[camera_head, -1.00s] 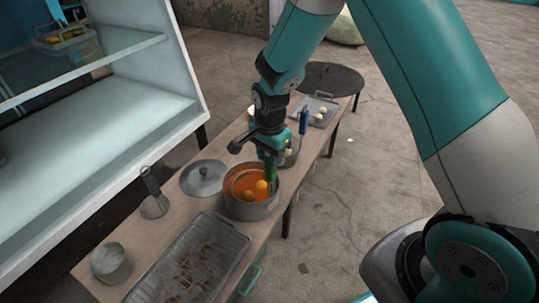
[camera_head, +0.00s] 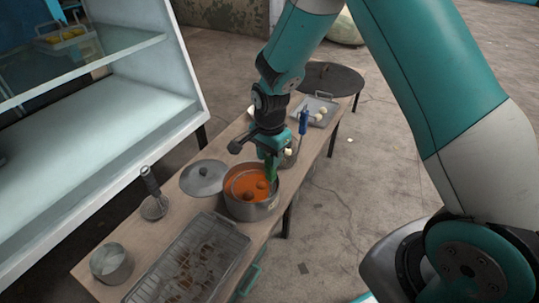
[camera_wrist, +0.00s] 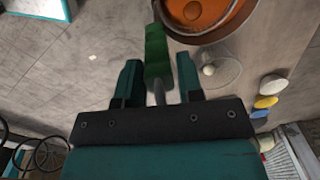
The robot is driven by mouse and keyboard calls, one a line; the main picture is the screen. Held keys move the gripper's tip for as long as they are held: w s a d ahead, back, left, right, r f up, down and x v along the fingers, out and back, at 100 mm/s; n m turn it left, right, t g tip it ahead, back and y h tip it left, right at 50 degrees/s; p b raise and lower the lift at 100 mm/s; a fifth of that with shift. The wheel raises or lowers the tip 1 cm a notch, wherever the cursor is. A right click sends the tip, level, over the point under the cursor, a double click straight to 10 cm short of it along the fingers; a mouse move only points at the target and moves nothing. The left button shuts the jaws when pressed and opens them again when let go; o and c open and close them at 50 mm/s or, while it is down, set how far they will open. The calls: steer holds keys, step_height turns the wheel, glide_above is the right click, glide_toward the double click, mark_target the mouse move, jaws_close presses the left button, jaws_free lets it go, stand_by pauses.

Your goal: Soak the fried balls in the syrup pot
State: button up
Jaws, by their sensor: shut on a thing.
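The syrup pot (camera_head: 252,211) is a round metal pot on the narrow wooden table, filled with orange syrup (camera_head: 240,188). Dark brown-orange balls (camera_head: 262,184) show at the syrup surface, with a thin ring-shaped rim around them. My gripper (camera_head: 271,156) is above the pot's right rim, shut on a green handle (camera_head: 273,171). In the wrist view the green handle (camera_wrist: 156,52) stands between my two fingers (camera_wrist: 159,78). The tool's far end is hidden. The pot (camera_wrist: 205,37) is cut off at the top of that view.
A metal lid (camera_head: 203,179) lies left of the pot.

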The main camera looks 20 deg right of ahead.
steer(key=shift+r, duration=0.1)
step_height(320, 180, up, 11)
steer(key=p, duration=1)
steer(key=shift+r, duration=0.15)
stand_by(1.4)
step_height(320, 180, up, 3)
steer(key=p, duration=0.3)
